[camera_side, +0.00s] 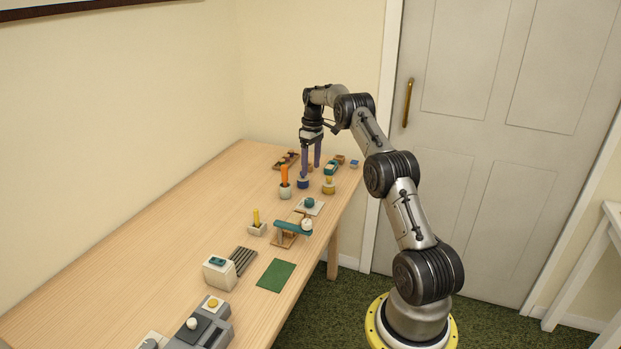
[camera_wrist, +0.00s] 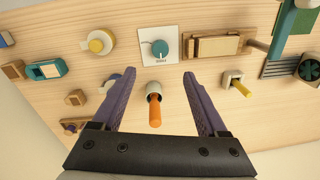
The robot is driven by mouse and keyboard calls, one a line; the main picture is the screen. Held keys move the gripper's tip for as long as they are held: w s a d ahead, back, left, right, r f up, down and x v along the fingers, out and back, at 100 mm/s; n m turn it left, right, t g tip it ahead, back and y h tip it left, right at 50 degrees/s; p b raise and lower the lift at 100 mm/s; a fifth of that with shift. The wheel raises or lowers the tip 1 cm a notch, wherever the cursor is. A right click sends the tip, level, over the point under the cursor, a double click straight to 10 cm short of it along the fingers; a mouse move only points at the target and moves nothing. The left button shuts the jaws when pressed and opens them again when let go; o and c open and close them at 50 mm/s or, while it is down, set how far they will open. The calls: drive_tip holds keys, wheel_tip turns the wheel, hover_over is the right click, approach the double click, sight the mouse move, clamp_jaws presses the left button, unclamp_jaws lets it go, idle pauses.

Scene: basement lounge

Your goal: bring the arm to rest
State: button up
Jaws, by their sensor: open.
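My gripper (camera_side: 311,170) hangs fingers down over the far part of the wooden table (camera_side: 170,215). Its two purple fingers are spread apart, and it also shows in the wrist view (camera_wrist: 160,75). Nothing is held between the fingers. An orange stick in a pale cup (camera_wrist: 154,110) shows between the fingers in the wrist view, below them. In the side view that orange stick (camera_side: 285,175) stands to the left of the gripper. A blue round piece (camera_side: 303,183) is beneath the fingertips; in the wrist view the left finger partly hides it.
A teal dial on a white plate (camera_wrist: 158,47), a yellow-topped round piece (camera_wrist: 100,42) and a yellow stick in a holder (camera_wrist: 236,84) stand nearby. Several small blocks lie around. A green mat (camera_side: 276,275) and grey box (camera_side: 205,325) lie nearer. The table's left side is clear.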

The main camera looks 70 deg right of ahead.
drive_tip(key=shift+r, duration=0.7)
